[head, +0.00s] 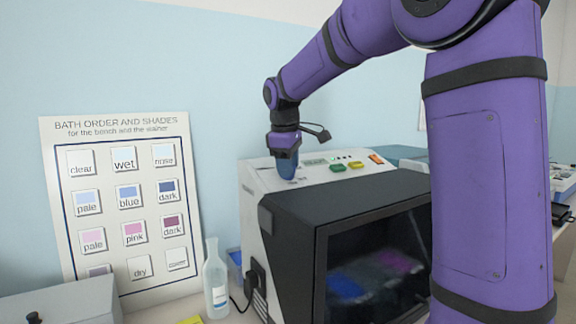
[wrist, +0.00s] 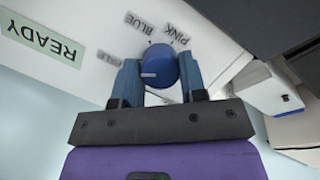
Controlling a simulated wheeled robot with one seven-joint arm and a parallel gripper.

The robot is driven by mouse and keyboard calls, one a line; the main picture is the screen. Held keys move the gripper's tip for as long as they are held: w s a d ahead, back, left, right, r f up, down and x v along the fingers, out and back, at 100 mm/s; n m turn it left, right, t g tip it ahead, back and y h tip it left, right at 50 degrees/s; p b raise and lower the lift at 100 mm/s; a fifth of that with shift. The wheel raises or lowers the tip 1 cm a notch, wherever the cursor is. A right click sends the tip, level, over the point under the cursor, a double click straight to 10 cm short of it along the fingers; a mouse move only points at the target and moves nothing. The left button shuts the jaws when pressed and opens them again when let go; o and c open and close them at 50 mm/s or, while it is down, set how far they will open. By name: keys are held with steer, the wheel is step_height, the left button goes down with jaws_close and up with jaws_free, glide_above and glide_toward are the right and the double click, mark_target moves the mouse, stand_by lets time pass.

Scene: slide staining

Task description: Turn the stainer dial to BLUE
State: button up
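The stainer (head: 300,205) is a white and black machine on the bench. Its round blue dial (wrist: 160,66) shows in the wrist view, with a white pointer line that points left, toward a small label (wrist: 108,59) too unclear to read. The BLUE label (wrist: 140,24) and the PINK label (wrist: 176,34) are above the dial in that view, upside down. My gripper (wrist: 161,78) has one blue finger on each side of the dial, seemingly touching it. In the head view my gripper (head: 286,166) points down at the stainer's top panel and hides the dial.
A READY display (wrist: 42,40) is beside the dial. Green (head: 337,168), yellow (head: 356,166) and orange (head: 376,158) buttons are on the panel to the right. A shade chart (head: 115,128) leans on the wall, with a clear bottle (head: 216,285) before it.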

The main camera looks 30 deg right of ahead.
mark_target(297, 181)
steer(key=shift+m, duration=0.3)
steer(key=shift+c, duration=0.3)
steer(key=m, duration=0.2)
steer(key=m+y, duration=0.1)
steer(key=m, duration=0.2)
steer(key=shift+d+g+y, duration=0.1)
steer(key=shift+g+y, duration=0.2)
steer(key=m, duration=0.2)
steer(key=m+y, duration=0.1)
steer(key=m, duration=0.2)
steer(key=shift+d+m+y, duration=0.1)
steer(key=shift+m+y, duration=0.2)
steer(key=o, duration=0.9)
steer(key=shift+r, duration=0.15)
steer(key=r, duration=0.3)
steer(key=s+d+r, duration=0.1)
steer(key=r, duration=0.6)
steer(key=shift+s+d+r, duration=0.15)
steer(key=shift+d+r, duration=0.05)
